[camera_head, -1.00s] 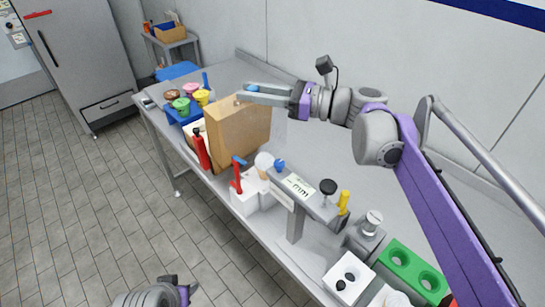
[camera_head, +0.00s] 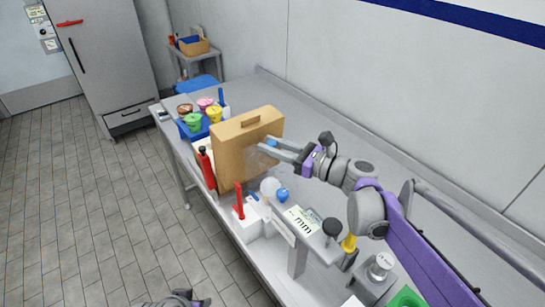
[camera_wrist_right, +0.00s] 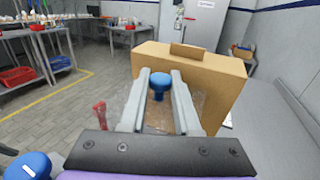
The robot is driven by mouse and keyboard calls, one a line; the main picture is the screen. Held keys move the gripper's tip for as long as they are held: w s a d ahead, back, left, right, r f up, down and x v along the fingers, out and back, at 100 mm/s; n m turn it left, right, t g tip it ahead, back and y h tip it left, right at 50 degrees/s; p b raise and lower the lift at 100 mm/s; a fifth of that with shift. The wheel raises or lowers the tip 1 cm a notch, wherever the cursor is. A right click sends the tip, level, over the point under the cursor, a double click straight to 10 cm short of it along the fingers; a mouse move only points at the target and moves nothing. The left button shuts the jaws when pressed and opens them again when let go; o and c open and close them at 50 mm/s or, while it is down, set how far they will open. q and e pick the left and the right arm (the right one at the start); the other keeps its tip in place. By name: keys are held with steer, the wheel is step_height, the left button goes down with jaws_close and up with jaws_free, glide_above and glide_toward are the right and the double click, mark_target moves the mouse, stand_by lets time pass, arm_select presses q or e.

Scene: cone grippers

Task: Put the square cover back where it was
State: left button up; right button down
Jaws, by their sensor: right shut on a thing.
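My right gripper (camera_head: 281,147) is shut on the blue knob (camera_wrist_right: 158,86) of a clear square cover (camera_wrist_right: 186,112). The see-through cover (camera_head: 263,160) hangs below the fingers and is hard to make out. It is close beside the tan box's near right side; I cannot tell whether they touch. The machine (camera_head: 303,222) with a white label stands in front of the box. Another blue knob (camera_head: 282,195) shows on it, also at lower left in the wrist view (camera_wrist_right: 28,166). My left gripper (camera_head: 185,301) is partly cut off at the bottom edge, over the floor.
The tan box (camera_head: 232,152) stands upright on the table. A red bottle (camera_head: 207,168) is left of it, and a blue holder with several coloured cups (camera_head: 194,122) is behind. A red lever (camera_head: 239,203) rises from the machine. The table's far right surface (camera_head: 330,125) is clear.

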steer(key=shift+f, duration=1.45)
